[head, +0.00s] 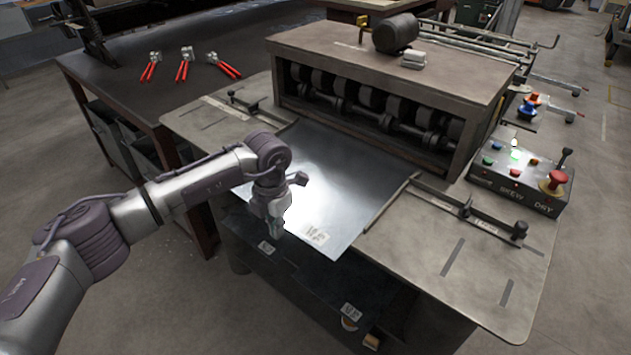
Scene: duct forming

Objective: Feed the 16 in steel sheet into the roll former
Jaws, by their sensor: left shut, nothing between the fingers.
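The steel sheet (345,185) lies flat on the infeed table (470,275), between the two side guides. Its far edge reaches the opening of the roll former (390,75), by the row of dark rollers (375,103); whether the rollers grip it cannot be told. A white label (316,235) sits near its front corner, and the near edge overhangs the table front. My left gripper (277,222) is shut and empty at the sheet's near left edge; whether it touches the sheet cannot be told. My right gripper is not in view.
A control box (519,178) with coloured buttons and a red knob stands right of the roll former. More labelled dark sheets (300,280) lie on a shelf below the table front. A dark bench (140,95) at left holds red-handled snips (184,64).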

